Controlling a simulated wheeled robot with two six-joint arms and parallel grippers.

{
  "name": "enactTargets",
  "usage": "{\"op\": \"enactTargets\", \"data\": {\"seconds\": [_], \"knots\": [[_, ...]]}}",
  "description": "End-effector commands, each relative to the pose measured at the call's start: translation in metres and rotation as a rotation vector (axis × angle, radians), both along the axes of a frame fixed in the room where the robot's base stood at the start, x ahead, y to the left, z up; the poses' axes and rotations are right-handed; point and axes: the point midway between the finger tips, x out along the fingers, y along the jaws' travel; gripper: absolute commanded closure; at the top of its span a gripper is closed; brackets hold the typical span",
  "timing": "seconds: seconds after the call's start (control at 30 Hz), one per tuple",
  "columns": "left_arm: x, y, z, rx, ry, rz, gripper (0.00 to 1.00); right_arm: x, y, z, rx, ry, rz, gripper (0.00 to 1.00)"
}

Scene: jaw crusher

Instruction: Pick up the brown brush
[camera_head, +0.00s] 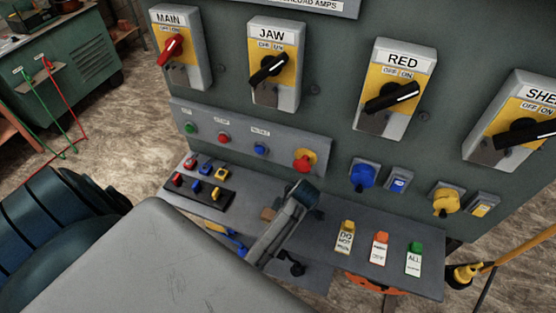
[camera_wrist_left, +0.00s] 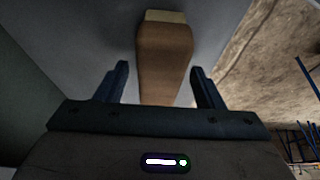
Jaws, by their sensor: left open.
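The brown brush (camera_wrist_left: 165,50) is in the left wrist view, with a brown body and a pale end at the top. My left gripper (camera_wrist_left: 161,75) is open around it, one finger on each side, with gaps showing between brush and fingers. In the head view a small brown part (camera_head: 268,214), likely the brush, shows on the grey shelf beside my left gripper (camera_head: 303,195). My arm hides the rest of it there. My right gripper is not in view.
The grey panel (camera_head: 335,110) with switches and knobs rises behind the shelf (camera_head: 325,226). Several tags, including a yellow tag (camera_head: 346,238), stand right of the gripper.

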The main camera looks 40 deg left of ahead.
Motion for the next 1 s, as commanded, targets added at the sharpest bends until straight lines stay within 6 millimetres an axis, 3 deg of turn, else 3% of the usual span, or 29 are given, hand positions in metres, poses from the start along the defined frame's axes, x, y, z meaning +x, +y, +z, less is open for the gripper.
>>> {"op": "enactTargets", "data": {"seconds": [0.5,0.77,1.0], "knots": [[0.0001,0.0001,-0.0036,0.0,0.0,0.0,0.38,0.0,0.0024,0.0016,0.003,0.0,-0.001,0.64],[0.0,0.0001,-0.0036,0.0,0.0,0.0,0.87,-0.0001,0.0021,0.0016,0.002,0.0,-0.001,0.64],[0.0001,0.0001,-0.0034,0.0,0.0,0.0,0.89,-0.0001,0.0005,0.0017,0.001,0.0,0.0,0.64]]}}
